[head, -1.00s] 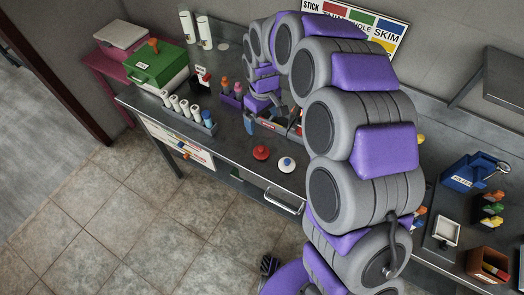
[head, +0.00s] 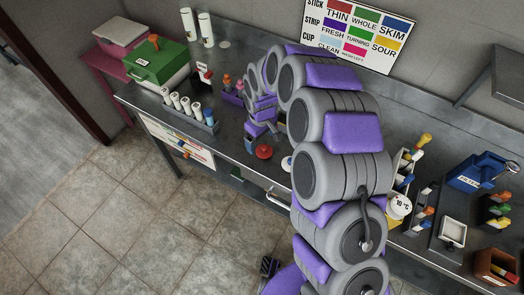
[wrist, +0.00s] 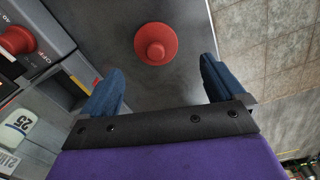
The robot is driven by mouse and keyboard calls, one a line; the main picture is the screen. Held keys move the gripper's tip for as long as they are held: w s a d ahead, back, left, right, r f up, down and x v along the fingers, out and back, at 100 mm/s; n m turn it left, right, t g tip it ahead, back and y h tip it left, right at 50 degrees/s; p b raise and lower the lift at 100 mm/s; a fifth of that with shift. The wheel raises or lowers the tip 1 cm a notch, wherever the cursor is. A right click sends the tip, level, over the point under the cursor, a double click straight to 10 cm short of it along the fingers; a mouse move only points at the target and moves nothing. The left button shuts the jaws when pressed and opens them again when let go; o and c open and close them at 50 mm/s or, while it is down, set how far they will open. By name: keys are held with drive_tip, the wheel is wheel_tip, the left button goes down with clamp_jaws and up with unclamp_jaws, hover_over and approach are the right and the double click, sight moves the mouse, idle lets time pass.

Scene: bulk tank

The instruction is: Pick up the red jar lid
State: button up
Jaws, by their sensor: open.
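The red jar lid (head: 264,152) lies on the metal counter near its front edge. It is a round red disc with a raised knob, and it also shows in the wrist view (wrist: 156,44), top centre. My gripper (wrist: 160,82) is open and empty, with its two blue fingers apart. In the wrist view the lid sits beyond the fingertips, roughly midway between them. In the head view my gripper (head: 262,132) is close behind the lid, partly hidden by my arm. A white lid with a blue knob (head: 287,163) is right of it, partly covered by my arm.
The counter (head: 232,150) is bare just left of the red lid. A rack of white tubes (head: 190,108) and a green box (head: 157,65) stand to the left. In the wrist view, a device with a red knob (wrist: 16,40) is at the left.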

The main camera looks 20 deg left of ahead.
sight(263, 146)
drive_tip(key=f, duration=0.1)
drive_tip(key=d+f+b, duration=0.1)
drive_tip(key=f, duration=0.2)
drive_tip(key=shift+s+d+f, duration=0.1)
drive_tip(key=shift+d+f, duration=0.25)
drive_tip(key=shift+f, duration=0.05)
drive_tip(key=shift+a+f, duration=0.1)
drive_tip(key=shift+a, duration=0.4)
drive_tip(key=shift+c, duration=0.9)
drive_tip(key=shift+d, duration=0.4)
drive_tip(key=c, duration=0.7)
drive_tip(key=shift+c, duration=1)
drive_tip(key=shift+a, duration=0.2)
drive_tip(key=shift+c, duration=0.2)
drive_tip(key=shift+a, duration=0.1)
